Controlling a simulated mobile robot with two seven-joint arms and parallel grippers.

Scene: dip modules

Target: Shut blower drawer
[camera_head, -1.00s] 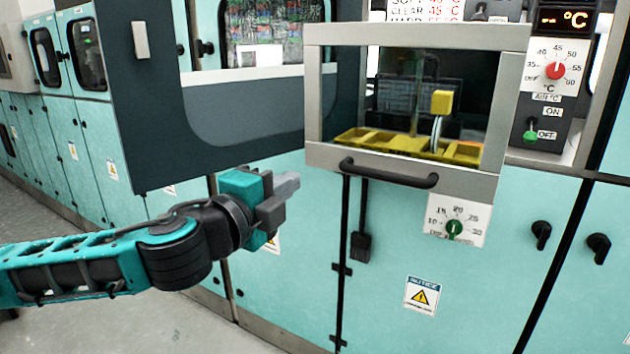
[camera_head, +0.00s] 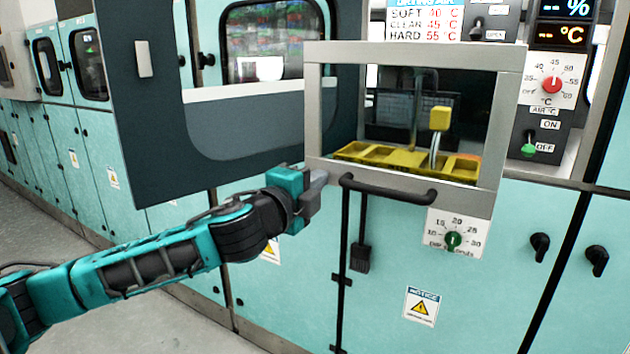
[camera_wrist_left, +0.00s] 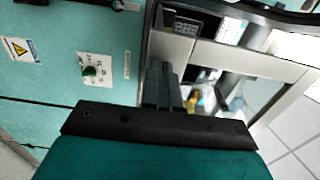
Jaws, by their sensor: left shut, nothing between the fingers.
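The blower drawer (camera_head: 408,57) is a grey metal frame with a clear window, standing out from the machine front in the head view. A black bar handle (camera_head: 390,190) runs along its lower edge. A yellow tray (camera_head: 380,160) shows through the window. My left gripper (camera_head: 318,182) is shut and empty at the drawer's lower left corner. I cannot tell if it touches the frame. In the left wrist view the shut fingers (camera_wrist_left: 164,88) lie against or just in front of the grey frame (camera_wrist_left: 172,50). My right gripper is not in view.
A dark open door panel (camera_head: 150,110) stands to the left of the drawer. Below are teal cabinet doors (camera_head: 390,270) with black knobs (camera_head: 540,245) and a green dial (camera_head: 453,240). A control panel (camera_head: 550,90) with a red dial is at the right. Grey floor (camera_head: 130,320) is clear at lower left.

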